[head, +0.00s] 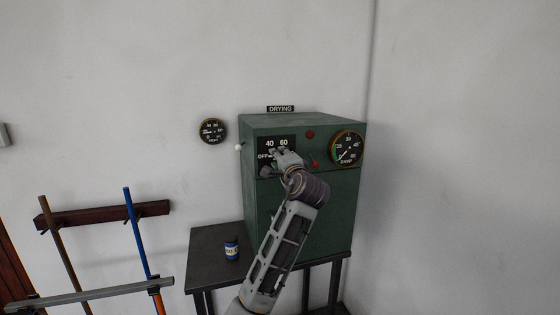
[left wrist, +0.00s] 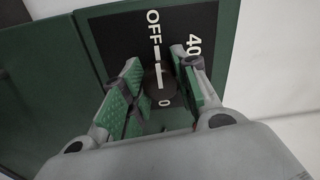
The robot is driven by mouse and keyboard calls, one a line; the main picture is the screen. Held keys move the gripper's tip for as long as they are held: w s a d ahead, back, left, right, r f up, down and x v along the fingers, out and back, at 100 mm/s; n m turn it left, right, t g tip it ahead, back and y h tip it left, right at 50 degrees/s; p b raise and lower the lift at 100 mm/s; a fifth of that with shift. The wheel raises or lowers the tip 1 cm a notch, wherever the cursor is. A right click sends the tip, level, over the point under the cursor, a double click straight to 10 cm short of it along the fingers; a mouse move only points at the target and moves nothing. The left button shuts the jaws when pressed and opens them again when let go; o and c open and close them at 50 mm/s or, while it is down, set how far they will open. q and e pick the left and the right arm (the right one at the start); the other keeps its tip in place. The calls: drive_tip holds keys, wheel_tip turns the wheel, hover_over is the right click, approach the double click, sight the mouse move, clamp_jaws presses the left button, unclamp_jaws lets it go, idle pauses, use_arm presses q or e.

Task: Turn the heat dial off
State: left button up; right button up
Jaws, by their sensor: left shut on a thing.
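The heat dial (left wrist: 153,82) is a round dark knob with a white pointer line. It sits on a black plate (left wrist: 112,32) lettered OFF and 40 in the left wrist view. The pointer lies in line with the white OFF mark. My left gripper (left wrist: 158,70) is shut on the dial, one green-padded finger on each side. In the head view the plate (head: 264,144) shows 40, 60 and OFF on the green cabinet (head: 262,195); my left gripper (head: 278,160) is at it and hides the dial. My right gripper is not in view.
A DAMP gauge (head: 347,147), a red lamp (head: 310,134) and a red switch (head: 314,163) are on the cabinet front. A blue jar (head: 231,248) stands on the dark table (head: 208,256). A wall gauge (head: 212,131) and a rack (head: 104,213) are to the left.

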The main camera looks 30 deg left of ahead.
use_arm(q)
drive_tip(key=shift+f, duration=0.1)
drive_tip(key=o, duration=1)
drive_tip(key=shift+o, duration=0.2)
drive_tip(key=v, duration=1.2)
